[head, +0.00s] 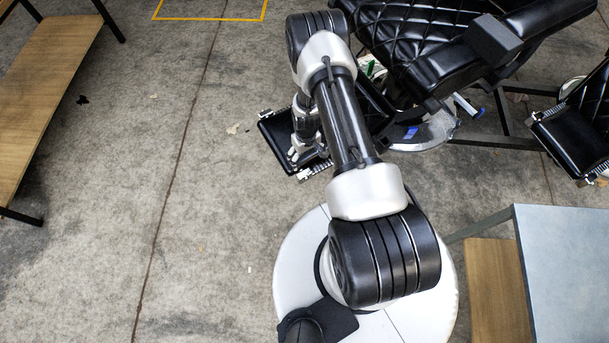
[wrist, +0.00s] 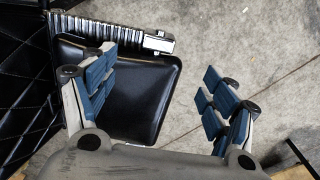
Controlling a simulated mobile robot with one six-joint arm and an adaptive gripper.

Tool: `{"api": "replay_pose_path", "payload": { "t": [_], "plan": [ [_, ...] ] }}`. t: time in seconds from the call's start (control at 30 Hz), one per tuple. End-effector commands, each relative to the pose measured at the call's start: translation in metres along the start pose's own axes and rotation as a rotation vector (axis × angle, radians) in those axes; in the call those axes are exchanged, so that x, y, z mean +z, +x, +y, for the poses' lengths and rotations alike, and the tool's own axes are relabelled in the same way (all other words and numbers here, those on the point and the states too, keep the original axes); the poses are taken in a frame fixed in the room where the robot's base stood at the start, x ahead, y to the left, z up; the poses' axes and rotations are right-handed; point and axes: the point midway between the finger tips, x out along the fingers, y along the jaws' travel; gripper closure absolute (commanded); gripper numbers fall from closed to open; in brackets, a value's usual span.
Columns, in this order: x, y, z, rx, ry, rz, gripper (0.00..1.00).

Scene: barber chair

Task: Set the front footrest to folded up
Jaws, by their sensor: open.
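The front footrest (head: 275,140) is a black padded plate low in front of the black quilted barber chair (head: 410,40). It sticks out from the chair, partly hidden behind my arm. In the wrist view the footrest (wrist: 137,112) shows as a black panel with a ribbed metal strip along its upper edge. My gripper (head: 303,157) is over or beside the footrest's near end. In the wrist view my gripper (wrist: 160,95) is open and empty, with its left finger in front of the panel and its right finger over bare floor. I cannot tell whether a finger touches the panel.
Another black footrest-like part (head: 568,138) with a ribbed edge is at the right. A wooden bench (head: 40,90) stands at the left, and a grey-topped table (head: 565,270) at the lower right.

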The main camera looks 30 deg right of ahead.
Motion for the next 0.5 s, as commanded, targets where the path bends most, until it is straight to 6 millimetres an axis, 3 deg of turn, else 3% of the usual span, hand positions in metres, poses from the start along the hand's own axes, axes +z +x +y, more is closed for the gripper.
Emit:
{"api": "replay_pose_path", "payload": {
  "t": [0.5],
  "plan": [
    [0.001,0.110,-0.001,0.000,0.000,-0.001,0.22]
  ]
}}
